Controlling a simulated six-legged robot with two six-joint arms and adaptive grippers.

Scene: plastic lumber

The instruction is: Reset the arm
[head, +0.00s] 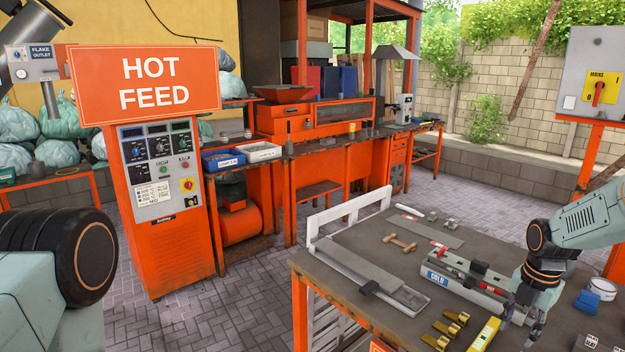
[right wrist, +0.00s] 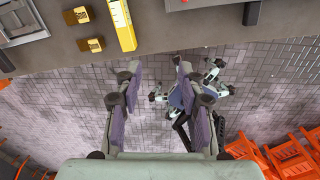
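My right arm comes in from the right in the head view. Its gripper (head: 522,318) hangs pointing down at the front right of the workbench (head: 385,238), near a yellow level (head: 484,334). In the right wrist view the gripper (right wrist: 158,66) has its two purple-padded fingers apart, with nothing between them. Paving shows below the fingers, and the bench edge lies beyond the tips. My left arm shows at the lower left of the head view; its gripper is out of the picture.
The bench holds a grey channel (head: 360,272), a "COLD" fixture (head: 465,284), brass blocks (head: 446,328), a wooden dumbbell-shaped piece (head: 400,244) and a white-and-blue tub (head: 602,289). An orange "HOT FEED" cabinet (head: 160,205) stands left. Paved floor lies between.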

